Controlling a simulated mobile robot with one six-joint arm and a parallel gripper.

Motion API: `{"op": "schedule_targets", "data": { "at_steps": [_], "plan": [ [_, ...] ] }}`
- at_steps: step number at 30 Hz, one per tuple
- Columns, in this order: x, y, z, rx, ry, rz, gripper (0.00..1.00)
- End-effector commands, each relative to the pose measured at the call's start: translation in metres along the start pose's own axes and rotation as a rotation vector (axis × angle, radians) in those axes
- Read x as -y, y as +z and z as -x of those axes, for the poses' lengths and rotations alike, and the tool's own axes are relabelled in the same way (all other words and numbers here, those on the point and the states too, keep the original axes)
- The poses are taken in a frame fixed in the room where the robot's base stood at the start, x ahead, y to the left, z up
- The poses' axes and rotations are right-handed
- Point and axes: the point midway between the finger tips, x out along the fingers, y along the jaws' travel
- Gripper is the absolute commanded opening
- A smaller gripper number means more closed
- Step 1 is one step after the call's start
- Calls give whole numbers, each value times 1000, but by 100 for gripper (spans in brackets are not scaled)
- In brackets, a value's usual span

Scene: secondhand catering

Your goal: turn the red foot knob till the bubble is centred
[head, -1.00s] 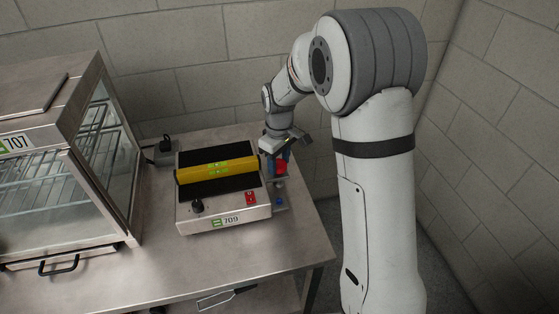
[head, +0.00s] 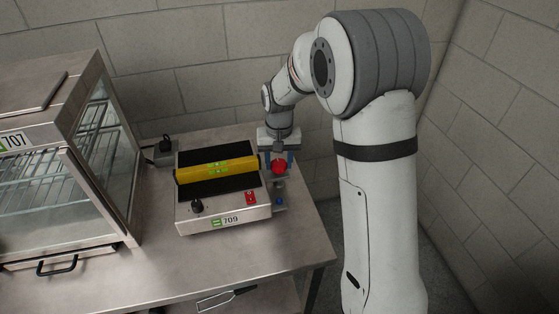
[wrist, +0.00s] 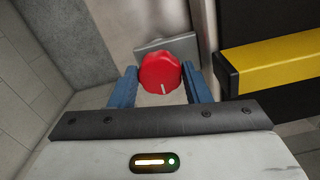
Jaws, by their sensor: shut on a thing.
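The red foot knob (head: 279,167) is at the right side of the steel appliance marked 709 (head: 228,221). My gripper (head: 277,161) comes down over it from behind and is shut on it. In the wrist view the red knob (wrist: 160,72) sits between the two blue fingers, and its white line points down the picture, slightly right. A yellow spirit level (head: 191,174) lies across the appliance's black top and shows green vial windows (head: 217,168). The bubble is too small to make out. In the wrist view part of the yellow level (wrist: 275,68) shows at right.
A blue knob (head: 280,202) is just in front of the red one, beside the appliance. A black dial (head: 197,206) and a red switch (head: 250,197) are on its front. The steel table (head: 200,268) is clear in front.

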Motion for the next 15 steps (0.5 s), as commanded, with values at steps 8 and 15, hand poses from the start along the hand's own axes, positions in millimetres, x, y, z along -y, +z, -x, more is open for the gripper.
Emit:
{"op": "schedule_targets", "data": {
  "at_steps": [8, 15],
  "plan": [
    [0, 0, -1, 0, -1, -89, 20],
    [0, 0, -1, 1, 0, -108, 20]
  ]
}}
